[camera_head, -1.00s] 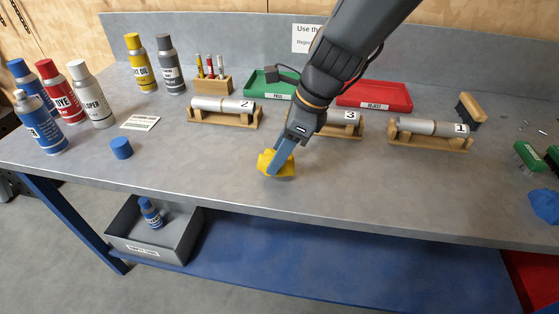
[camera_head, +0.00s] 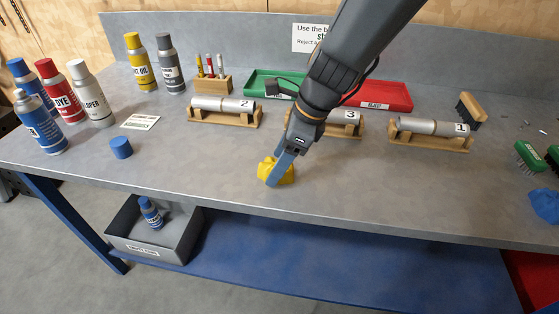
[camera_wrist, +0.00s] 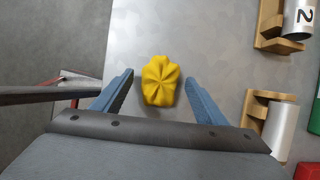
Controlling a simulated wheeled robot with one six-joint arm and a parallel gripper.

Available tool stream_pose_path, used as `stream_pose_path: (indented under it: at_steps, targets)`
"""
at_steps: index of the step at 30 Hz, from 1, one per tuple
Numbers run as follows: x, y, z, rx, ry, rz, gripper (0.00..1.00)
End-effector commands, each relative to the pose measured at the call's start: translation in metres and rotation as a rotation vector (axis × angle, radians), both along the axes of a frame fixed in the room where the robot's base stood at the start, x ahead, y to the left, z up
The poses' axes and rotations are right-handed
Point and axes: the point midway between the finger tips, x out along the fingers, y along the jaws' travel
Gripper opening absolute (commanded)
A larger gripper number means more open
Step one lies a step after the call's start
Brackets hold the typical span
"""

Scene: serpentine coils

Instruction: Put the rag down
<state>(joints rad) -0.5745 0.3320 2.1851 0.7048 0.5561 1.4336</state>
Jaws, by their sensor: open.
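The yellow rag (camera_head: 277,170) is a crumpled bundle resting on the grey bench top near its front edge. In the wrist view the rag (camera_wrist: 160,82) lies between my gripper's two blue fingers, with a gap on each side. My gripper (camera_head: 281,172) is open and low over the rag, and it also shows in the wrist view (camera_wrist: 158,88). In the head view one finger hides part of the rag.
A blue cap (camera_head: 121,148) and several spray cans (camera_head: 42,122) are left. A blue rag (camera_head: 545,205) lies far right. Bench between cap and yellow rag is clear.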

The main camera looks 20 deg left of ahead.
Motion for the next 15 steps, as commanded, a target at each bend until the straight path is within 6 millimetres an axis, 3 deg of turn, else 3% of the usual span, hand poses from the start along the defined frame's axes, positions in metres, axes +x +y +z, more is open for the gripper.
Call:
stream_pose_path:
  at_steps: [15]
  targets:
    - [0.005, -0.034, 0.085, 0.002, -0.003, -0.002, 0.67]
